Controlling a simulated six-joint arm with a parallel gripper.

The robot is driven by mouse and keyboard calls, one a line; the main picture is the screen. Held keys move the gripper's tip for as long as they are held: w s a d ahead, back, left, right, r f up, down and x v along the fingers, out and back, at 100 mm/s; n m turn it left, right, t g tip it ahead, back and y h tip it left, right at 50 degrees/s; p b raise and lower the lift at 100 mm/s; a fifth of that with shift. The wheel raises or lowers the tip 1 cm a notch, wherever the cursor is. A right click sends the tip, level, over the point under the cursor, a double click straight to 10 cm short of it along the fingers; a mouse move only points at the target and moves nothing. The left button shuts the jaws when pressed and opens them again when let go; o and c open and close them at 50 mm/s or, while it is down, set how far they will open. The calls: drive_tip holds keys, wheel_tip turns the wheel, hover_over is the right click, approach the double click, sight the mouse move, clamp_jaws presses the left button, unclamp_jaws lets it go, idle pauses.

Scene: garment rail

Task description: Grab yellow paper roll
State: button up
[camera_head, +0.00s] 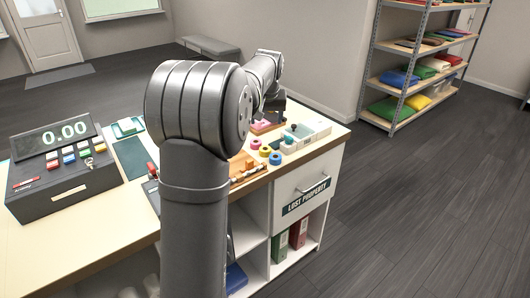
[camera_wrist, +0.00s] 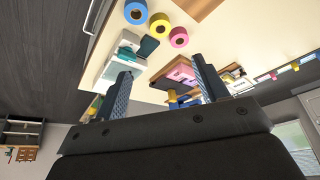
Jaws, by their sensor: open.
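The yellow paper roll (camera_head: 264,152) stands on the counter between a pink roll (camera_head: 255,143) and a blue roll (camera_head: 276,158). In the wrist view the yellow roll (camera_wrist: 153,31) is near the top, again between the blue roll (camera_wrist: 130,14) and the pink roll (camera_wrist: 186,39), with its round end and hole facing the camera. My gripper (camera_wrist: 161,69) is open, with nothing between its two fingers. The yellow roll lies apart from the fingers, beyond their tips in the picture. In the head view my arm hides most of the gripper.
A white and green item (camera_wrist: 125,50) lies near the left finger. A pink thing (camera_wrist: 180,73) in a brown tray shows between the fingers. A cash register (camera_head: 60,165) stands at the counter's left.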

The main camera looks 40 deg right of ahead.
sight(265, 149)
drive_tip(key=x, duration=1.7)
drive_tip(key=shift+w+f, duration=0.2)
drive_tip(key=shift+f, duration=0.05)
drive_tip(key=shift+c, duration=0.5)
drive_tip(key=c, duration=1)
